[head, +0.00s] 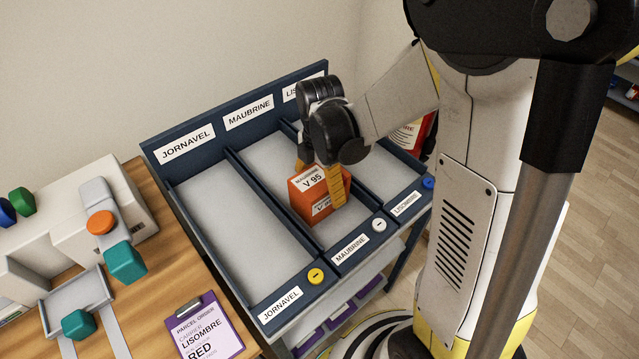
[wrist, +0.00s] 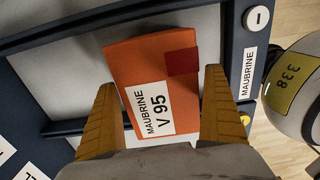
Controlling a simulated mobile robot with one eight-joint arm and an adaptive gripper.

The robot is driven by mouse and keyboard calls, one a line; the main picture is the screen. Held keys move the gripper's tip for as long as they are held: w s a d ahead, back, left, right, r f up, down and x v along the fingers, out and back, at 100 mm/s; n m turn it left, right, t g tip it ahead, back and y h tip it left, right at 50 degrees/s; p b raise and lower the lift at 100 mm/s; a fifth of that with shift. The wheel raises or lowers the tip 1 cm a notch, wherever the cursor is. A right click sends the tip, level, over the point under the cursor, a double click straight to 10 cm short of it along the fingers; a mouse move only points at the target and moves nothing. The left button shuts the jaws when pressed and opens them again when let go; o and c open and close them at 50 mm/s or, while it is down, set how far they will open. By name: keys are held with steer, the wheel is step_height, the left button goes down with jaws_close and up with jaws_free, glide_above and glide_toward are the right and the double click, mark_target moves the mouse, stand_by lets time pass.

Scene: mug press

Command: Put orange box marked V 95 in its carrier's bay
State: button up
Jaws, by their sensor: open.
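The orange box (head: 308,205) marked MAUBRINE V 95 stands in the front part of the middle bay, labelled MAUBRINE (head: 262,160). In the wrist view the box (wrist: 128,57) shows its white label and a dark red square. My gripper (head: 321,176) is over the box with its yellow fingers spread, one on each side. In the wrist view my gripper (wrist: 159,84) is open, with a gap at the left finger; whether the right finger touches the box I cannot tell.
Dividers separate the empty JORNAVEL bay (head: 225,215) at left and the LISOMBRE bay (head: 385,170) at right. A wooden desk at left holds a purple clipboard (head: 237,340), a pale machine (head: 85,215) and teal blocks (head: 124,262).

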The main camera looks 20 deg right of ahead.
steer(key=shift+r, duration=0.1)
step_height(320, 180, up, 12)
steer(key=p, duration=0.5)
steer(key=shift+r, duration=0.15)
steer(key=s+r+m+t, duration=0.3)
steer(key=s+r+m, duration=0.1)
steer(key=m, duration=0.6)
steer(key=s+r+m+t, duration=0.4)
steer(key=s+m, duration=0.2)
steer(key=m, duration=0.5)
steer(key=shift+s+a+r+m, duration=0.25)
steer(key=shift+a+r+m, duration=0.05)
steer(key=shift+a+r, duration=0.1)
